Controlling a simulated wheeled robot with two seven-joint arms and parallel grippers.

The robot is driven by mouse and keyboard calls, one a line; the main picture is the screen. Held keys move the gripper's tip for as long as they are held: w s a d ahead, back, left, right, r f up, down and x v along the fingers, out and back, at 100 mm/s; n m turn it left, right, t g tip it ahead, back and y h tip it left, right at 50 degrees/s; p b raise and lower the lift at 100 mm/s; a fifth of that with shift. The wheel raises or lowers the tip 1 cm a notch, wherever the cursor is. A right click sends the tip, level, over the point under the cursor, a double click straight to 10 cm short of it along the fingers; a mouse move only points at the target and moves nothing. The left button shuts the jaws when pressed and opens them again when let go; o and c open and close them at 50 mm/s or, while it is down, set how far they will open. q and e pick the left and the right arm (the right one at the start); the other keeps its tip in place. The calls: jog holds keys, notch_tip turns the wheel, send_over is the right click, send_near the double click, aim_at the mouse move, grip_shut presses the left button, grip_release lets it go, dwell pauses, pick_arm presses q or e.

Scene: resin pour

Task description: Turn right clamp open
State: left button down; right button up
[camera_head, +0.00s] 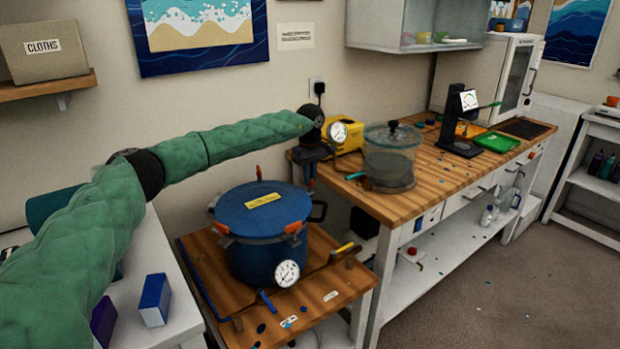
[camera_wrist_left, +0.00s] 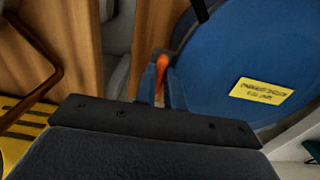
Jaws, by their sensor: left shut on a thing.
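The blue pressure pot (camera_head: 265,255) stands on a small wooden-topped table, with its blue lid (camera_head: 240,205) on and a yellow label on top. Orange clamps show at its left (camera_head: 220,230), front right (camera_head: 295,227) and back (camera_head: 259,173). My left gripper (camera_head: 310,187) points down at the pot's right edge. In the left wrist view the orange handle of the right clamp (camera_wrist_left: 161,68) stands beside the lid (camera_wrist_left: 225,65), between the fingers (camera_wrist_left: 160,88), which are shut on it. In the head view the gripper hides this handle. My right gripper is not in view.
A pressure gauge (camera_head: 287,273) is on the pot's front. A yellow pump (camera_head: 350,138) and a clear chamber (camera_head: 390,155) stand on the workbench (camera_head: 440,175) close to my left gripper. A black side handle (camera_head: 319,211) sticks out at the pot's right.

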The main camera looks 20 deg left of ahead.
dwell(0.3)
pick_arm(q)
jog(key=shift+f, duration=0.1)
jog(key=c, duration=1.5)
grip_release()
